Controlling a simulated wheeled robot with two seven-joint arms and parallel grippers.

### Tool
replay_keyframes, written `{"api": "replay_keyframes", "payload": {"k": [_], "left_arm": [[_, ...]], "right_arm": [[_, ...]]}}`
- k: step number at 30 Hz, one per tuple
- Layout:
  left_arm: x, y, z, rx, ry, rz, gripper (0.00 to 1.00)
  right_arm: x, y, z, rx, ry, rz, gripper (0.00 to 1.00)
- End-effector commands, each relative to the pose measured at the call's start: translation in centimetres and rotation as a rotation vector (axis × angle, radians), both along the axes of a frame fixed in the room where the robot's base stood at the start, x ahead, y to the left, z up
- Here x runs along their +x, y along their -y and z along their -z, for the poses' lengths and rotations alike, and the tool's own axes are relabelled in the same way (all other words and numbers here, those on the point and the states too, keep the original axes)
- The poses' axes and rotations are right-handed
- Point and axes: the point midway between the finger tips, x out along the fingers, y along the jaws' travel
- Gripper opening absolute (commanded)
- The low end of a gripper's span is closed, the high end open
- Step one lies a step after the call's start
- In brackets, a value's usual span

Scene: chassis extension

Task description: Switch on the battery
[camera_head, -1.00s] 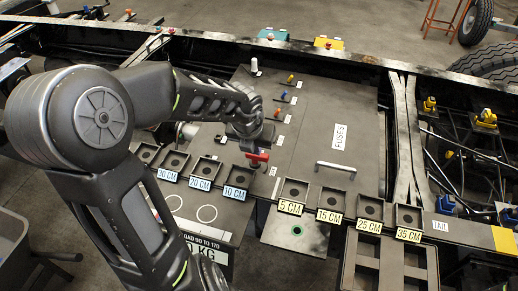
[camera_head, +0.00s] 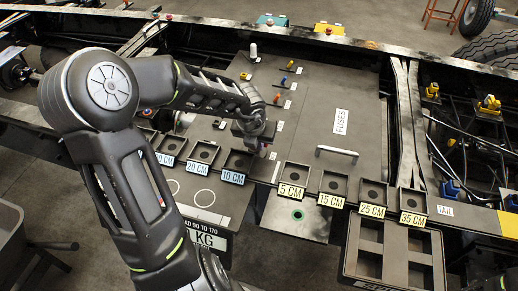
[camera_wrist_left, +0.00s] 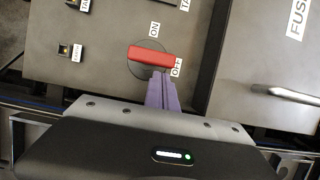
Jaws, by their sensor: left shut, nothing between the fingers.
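The battery switch is a red bar handle (camera_wrist_left: 150,54) on a round dark base on the grey panel, in the left wrist view. The bar lies crosswise, its right end close to the OFF label (camera_wrist_left: 176,67). The ON label (camera_wrist_left: 154,29) is above the bar. My left gripper (camera_wrist_left: 161,76) is shut and empty, its purple fingertips just below the bar's right half. I cannot tell whether they touch it. In the head view my left gripper (camera_head: 254,147) is over the panel's front and hides the red handle. My right gripper is not in view.
Several black trays with centimetre labels line the panel's front edge, such as the 5 CM tray (camera_head: 296,176). A metal handle (camera_head: 337,152) stands out from the fuse cover (camera_head: 350,95). Small coloured toggles (camera_head: 284,82) are behind the gripper.

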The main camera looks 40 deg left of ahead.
Motion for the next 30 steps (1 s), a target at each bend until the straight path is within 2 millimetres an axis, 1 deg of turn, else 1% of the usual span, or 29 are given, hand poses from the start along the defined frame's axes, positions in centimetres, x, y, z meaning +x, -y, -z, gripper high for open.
{"api": "replay_keyframes", "payload": {"k": [1, 5, 19, 30], "left_arm": [[0.23, -0.02, 0.71, -0.002, 0.001, 0.001, 0.00], [0.47, -0.12, 1.17, 0.001, 0.001, 0.001, 0.00], [0.53, -0.12, 1.19, 0.001, 0.001, -0.007, 0.00], [0.71, -0.01, 1.18, 0.001, 0.001, -0.060, 0.00]], "right_arm": [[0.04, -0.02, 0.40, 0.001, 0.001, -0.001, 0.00], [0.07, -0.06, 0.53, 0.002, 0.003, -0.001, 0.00], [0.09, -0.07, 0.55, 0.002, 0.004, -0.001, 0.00], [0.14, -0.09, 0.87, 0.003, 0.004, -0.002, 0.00]]}}
